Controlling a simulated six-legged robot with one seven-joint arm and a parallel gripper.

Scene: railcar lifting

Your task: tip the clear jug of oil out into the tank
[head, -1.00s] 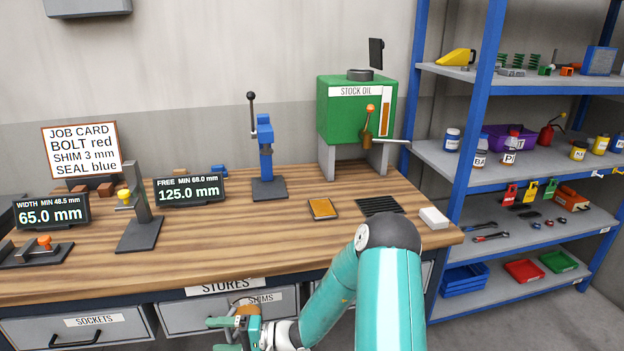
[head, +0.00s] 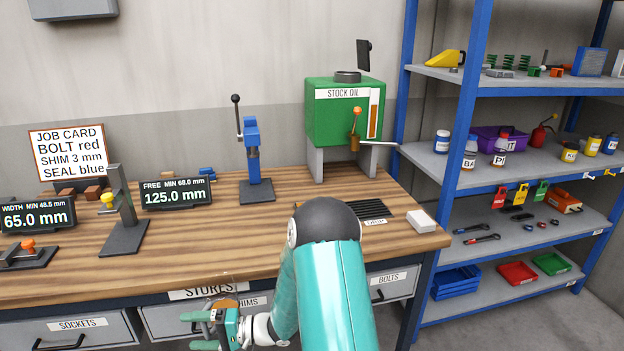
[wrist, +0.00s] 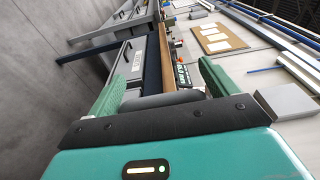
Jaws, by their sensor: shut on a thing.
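The green tank (head: 345,122), labelled STOCK OIL, stands on grey legs at the back right of the bench. Its round filler neck (head: 348,77) is on top, with a dark flap (head: 363,54) upright behind it. An amber sight strip (head: 374,113) runs down its front. My gripper (head: 214,328) is low in front of the bench drawers, well away from the tank. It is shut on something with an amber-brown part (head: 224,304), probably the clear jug.
A blue press (head: 252,155) stands left of the tank. A tap lever (head: 376,143) juts from the tank's front right. A dark grille (head: 375,208) and white block (head: 422,221) lie below it. Blue-framed shelves (head: 448,200) rise close on the right.

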